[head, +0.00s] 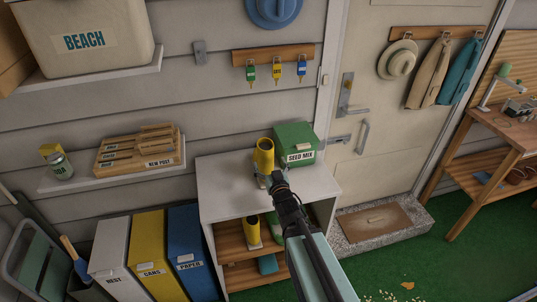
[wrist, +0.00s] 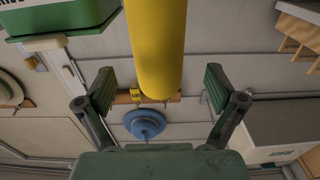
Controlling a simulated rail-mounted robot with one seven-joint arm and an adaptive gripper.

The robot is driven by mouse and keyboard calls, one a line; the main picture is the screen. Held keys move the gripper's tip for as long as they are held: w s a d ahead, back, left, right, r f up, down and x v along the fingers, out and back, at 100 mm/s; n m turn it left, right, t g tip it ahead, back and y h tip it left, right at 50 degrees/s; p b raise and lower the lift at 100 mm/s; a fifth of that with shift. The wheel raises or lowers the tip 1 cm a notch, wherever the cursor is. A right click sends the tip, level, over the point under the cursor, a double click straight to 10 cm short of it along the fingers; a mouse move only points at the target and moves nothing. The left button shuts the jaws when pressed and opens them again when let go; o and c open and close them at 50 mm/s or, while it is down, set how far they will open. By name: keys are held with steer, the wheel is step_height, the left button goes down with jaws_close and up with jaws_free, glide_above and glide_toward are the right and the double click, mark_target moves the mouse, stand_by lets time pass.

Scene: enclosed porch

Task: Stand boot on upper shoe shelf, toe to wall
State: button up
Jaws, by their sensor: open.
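A yellow boot (head: 264,155) stands upright on the white top of the shoe shelf unit (head: 222,180), its opening upward; its foot is largely hidden behind my gripper. My gripper (head: 268,180) is open just in front of the boot. In the wrist view, which is upside down, the boot's yellow shaft (wrist: 155,45) shows between and beyond the two spread fingers (wrist: 159,85), with gaps at both sides. The upper shoe shelf (head: 232,244) is a wooden board under the top.
A green seed mix box (head: 295,142) stands right of the boot on the unit's top. A teal item (head: 267,264) lies on the lower shelf. Paper (head: 190,250) and cans (head: 157,260) bins stand left of the unit. A doorstep (head: 385,215) lies right.

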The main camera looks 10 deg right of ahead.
steer(key=shift+s+r+p, duration=0.15)
steer(key=shift+s+p, duration=0.3)
steer(key=shift+p, duration=0.7)
steer(key=shift+s+d+p, duration=0.1)
steer(key=shift+s+p, duration=0.05)
steer(key=shift+p, duration=0.15)
